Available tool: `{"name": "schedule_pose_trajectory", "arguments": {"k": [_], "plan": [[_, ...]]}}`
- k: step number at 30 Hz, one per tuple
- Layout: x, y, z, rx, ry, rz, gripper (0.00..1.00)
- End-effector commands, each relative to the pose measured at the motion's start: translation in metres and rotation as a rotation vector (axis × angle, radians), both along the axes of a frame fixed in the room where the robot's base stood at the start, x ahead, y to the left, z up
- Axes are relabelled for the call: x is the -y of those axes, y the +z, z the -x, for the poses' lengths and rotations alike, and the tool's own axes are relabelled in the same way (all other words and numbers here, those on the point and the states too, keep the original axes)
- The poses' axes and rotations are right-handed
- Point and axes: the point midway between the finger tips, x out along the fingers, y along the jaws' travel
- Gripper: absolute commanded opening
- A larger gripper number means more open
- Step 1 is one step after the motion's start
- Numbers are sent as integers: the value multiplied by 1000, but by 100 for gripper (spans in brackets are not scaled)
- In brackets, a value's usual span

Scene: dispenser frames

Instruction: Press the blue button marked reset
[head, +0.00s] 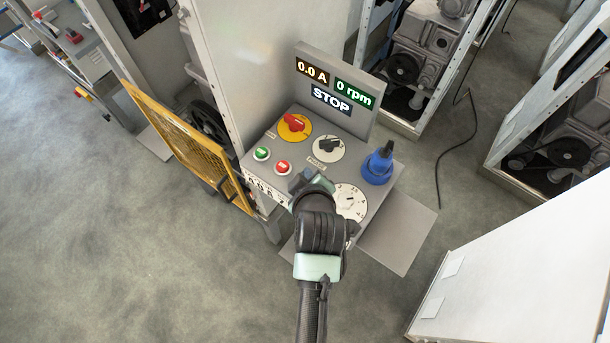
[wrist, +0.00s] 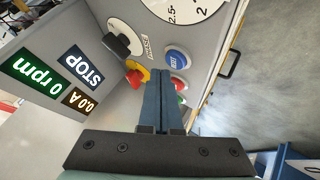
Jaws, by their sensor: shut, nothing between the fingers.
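The blue button (wrist: 177,58) with white lettering shows in the wrist view on the grey control panel (wrist: 205,55), just beyond my fingertips and slightly right of them. In the head view my arm and gripper hide it. My gripper (wrist: 160,74) is shut and empty, its fingers pointing toward the panel. In the head view my gripper (head: 312,180) is over the panel's front part, between the red button and the white dial. I cannot tell whether the fingertips touch the panel; they appear beside the blue button, not on it.
A green button (head: 262,153) and red button (head: 283,167) sit left of my gripper. A red-on-yellow switch (head: 294,125), black selector (head: 328,149), white dial (head: 351,201) and blue plug (head: 378,167) surround it. Behind, the display (head: 331,99) reads 0.0 A, 0 rpm, STOP. A yellow mesh guard (head: 190,145) stands left.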

Motion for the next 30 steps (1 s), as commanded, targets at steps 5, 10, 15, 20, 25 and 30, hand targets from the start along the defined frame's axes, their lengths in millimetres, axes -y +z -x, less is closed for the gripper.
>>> {"name": "schedule_pose_trajectory", "arguments": {"k": [5, 10, 15, 20, 25, 30], "plan": [[0, 2, 0, 1, 0, 0, 0], [0, 15, 0, 1, 0, 0, 0], [0, 34, 0, 2, -1, 0, 0], [0, 49, -1, 2, -1, 0, 0], [0, 51, 0, 1, -2, 0, 0], [0, 50, 0, 1, -1, 0, 0]]}}
